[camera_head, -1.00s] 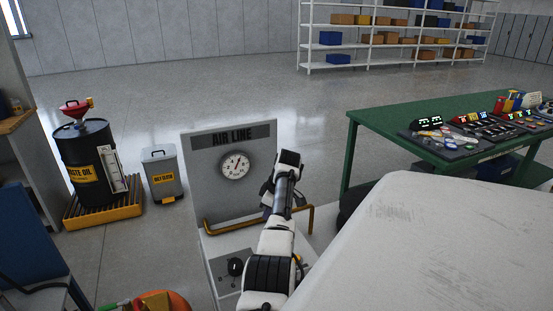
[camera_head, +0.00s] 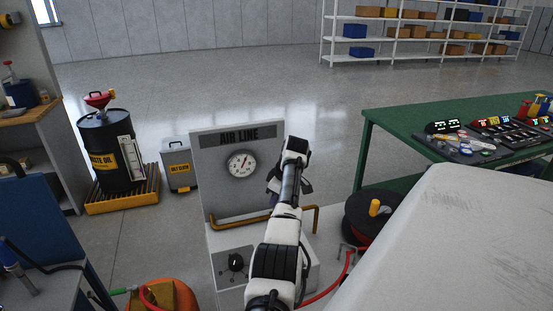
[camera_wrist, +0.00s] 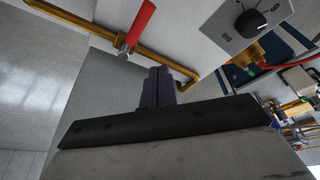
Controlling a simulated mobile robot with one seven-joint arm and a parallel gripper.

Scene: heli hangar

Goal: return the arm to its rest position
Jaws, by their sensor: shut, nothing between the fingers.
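My arm (camera_head: 283,225) reaches up from the bottom middle of the head view, in front of the right edge of the air line panel (camera_head: 210,180). My gripper is mostly hidden behind the arm's last links there. In the wrist view my gripper (camera_wrist: 159,72) shows as two dark fingers pressed together, shut and empty. Beyond them are a brass pipe (camera_wrist: 75,22) and a red lever handle (camera_wrist: 139,22); the fingers look apart from both, though depth is hard to judge. A black knob (camera_wrist: 251,22) on its plate is at the upper right.
A pressure gauge (camera_head: 242,163) is on the panel. A hose reel (camera_head: 360,215) stands right of my arm, near a large pale surface (camera_head: 470,240). A green workbench (camera_head: 400,125) is at right.

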